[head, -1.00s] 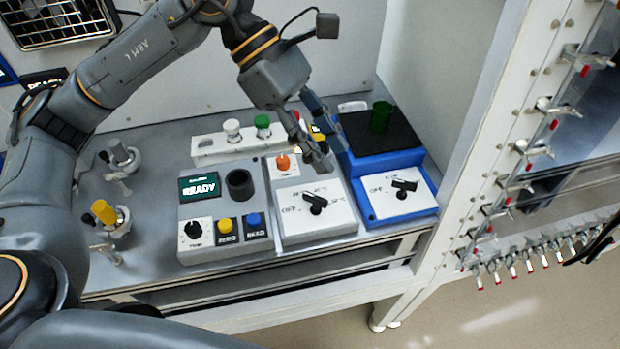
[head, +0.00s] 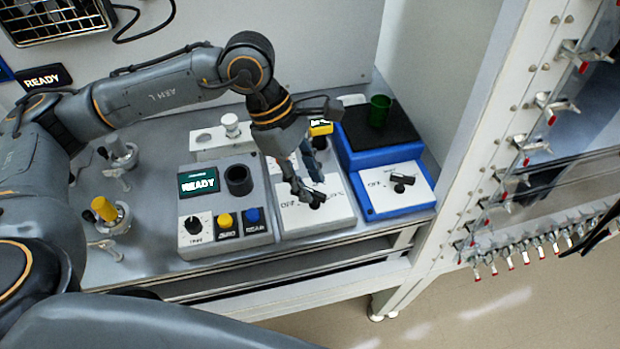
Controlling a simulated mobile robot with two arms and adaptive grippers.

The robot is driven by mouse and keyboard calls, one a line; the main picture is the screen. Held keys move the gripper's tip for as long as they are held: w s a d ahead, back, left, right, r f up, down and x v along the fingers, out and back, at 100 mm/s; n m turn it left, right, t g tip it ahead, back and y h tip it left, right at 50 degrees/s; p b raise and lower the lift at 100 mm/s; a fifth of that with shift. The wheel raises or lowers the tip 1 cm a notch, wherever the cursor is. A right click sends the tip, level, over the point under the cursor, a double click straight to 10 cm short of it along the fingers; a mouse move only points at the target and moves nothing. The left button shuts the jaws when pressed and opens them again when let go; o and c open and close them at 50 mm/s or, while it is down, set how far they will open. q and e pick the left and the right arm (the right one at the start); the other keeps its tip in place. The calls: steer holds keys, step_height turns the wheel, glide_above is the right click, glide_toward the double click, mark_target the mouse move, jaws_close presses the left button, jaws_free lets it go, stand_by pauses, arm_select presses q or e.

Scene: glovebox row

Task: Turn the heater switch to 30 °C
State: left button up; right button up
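The heater switch is a black rotary knob (head: 317,201) on the white sloped panel (head: 326,218) of the middle unit. An OFF mark shows at the panel's left; the other marks are partly covered or too small to read. My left gripper (head: 309,190) points down over this panel, its fingers apart, with the tips right at the knob. The fingers hide part of the knob, so its setting and any touch cannot be told. My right gripper is not in view.
A blue unit (head: 365,207) with its own black knob (head: 401,182) and a green cup (head: 379,110) stands close on the right. On the left is a grey unit with a READY display (head: 199,182), a dial and buttons. A yellow-topped clamp (head: 105,209) stands farther left.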

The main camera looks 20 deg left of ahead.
arm_select(q)
steer(key=shift+d+f, duration=0.25)
steer(key=shift+f, duration=0.4)
jaws_close()
steer(key=shift+f+b, duration=0.2)
steer(key=shift+b, duration=0.25)
steer(key=m+b, duration=0.2)
steer(key=m+g+b, duration=0.1)
steer(key=b, duration=0.2)
steer(key=shift+w+d+f+m+b, duration=0.1)
steer(key=shift+w+f+m+b, duration=0.1)
steer(key=shift+m+b, duration=0.2)
steer(key=shift+r+m+g+y+b, duration=0.25)
steer(key=shift+m+g+y+b, duration=0.15)
steer(key=shift+m+b, duration=0.1)
steer(key=shift+r, duration=0.15)
